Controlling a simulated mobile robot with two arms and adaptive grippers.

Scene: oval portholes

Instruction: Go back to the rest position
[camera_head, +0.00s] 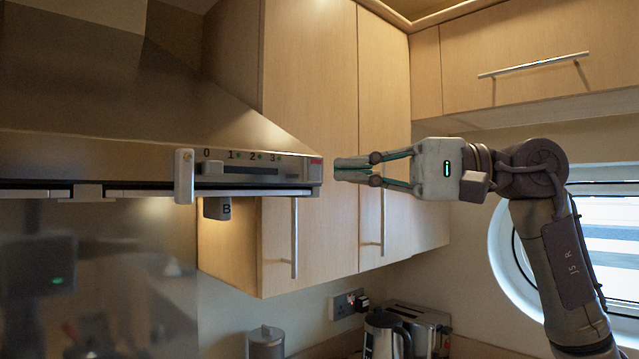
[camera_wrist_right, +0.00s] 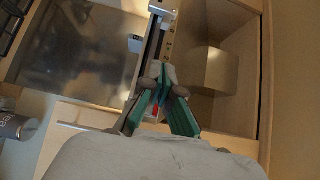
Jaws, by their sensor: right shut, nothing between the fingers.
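My right gripper (camera_head: 340,169) is shut and empty. It points left in the head view, at the height of the range hood's (camera_head: 250,170) control strip, and its fingertips appear just right of the strip's right end; I cannot tell the exact gap in depth. In the right wrist view the shut fingers (camera_wrist_right: 165,72) show green inner sides, with the hood's front strip (camera_wrist_right: 150,50) beyond them. My right arm comes in from the right in the head view. My left gripper is not in view.
Wooden wall cupboards (camera_head: 310,110) with bar handles stand behind the gripper. A metal kettle (camera_head: 385,335), a toaster (camera_head: 425,325) and a canister (camera_head: 266,342) stand below on the counter. A round porthole window (camera_head: 507,262) is at the right, behind my arm.

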